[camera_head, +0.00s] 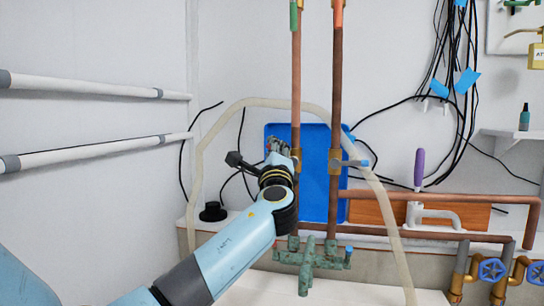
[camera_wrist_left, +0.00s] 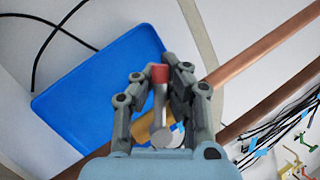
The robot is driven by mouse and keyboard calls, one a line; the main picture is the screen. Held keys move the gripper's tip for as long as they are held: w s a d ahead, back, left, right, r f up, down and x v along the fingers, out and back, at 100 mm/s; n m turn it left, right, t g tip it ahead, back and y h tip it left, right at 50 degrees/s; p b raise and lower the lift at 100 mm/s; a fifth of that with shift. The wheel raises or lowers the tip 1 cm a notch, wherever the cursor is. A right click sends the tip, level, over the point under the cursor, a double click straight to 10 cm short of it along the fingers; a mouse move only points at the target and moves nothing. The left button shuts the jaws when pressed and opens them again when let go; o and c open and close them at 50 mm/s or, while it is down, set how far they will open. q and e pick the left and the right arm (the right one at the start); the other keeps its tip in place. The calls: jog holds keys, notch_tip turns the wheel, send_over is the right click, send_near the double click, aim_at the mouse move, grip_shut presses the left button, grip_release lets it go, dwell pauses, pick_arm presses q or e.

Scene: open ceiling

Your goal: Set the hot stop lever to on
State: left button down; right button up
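The hot stop lever (camera_wrist_left: 159,73) has a red tip on a grey stem and stands out from a brass valve (camera_wrist_left: 148,124) on a copper pipe (camera_wrist_left: 262,44). My left gripper (camera_wrist_left: 159,70) has a fingertip on each side of the red tip, with little or no gap, so it looks shut on it. In the head view my left gripper (camera_head: 281,148) is at the left vertical pipe (camera_head: 296,80), covering most of the lever there. The right vertical pipe (camera_head: 336,90) carries a similar valve with a blue-tipped lever (camera_head: 357,163). My right gripper is not in view.
A blue panel (camera_head: 315,190) stands behind the pipes; it also shows in the left wrist view (camera_wrist_left: 80,105). A pale hose (camera_head: 200,160) arches around it. A green manifold (camera_head: 312,255) sits below. Black cables hang at right, near a purple-handled lever (camera_head: 419,168).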

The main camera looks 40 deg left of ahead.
pick_arm(q)
jog(key=shift+w+d+r+m+t, duration=0.1)
jog(key=shift+m+t, duration=0.05)
jog(key=shift+m, duration=0.3)
jog(key=shift+d+r+m+t, duration=0.1)
jog(key=shift+m+t, duration=0.05)
jog(key=shift+m, duration=0.3)
jog(key=shift+h, duration=0.3)
jog(key=c, duration=1.4)
grip_release()
jog(key=shift+d+r, duration=0.1)
jog(key=shift+d, duration=0.1)
jog(key=shift+o, duration=0.3)
jog(key=shift+a, duration=0.1)
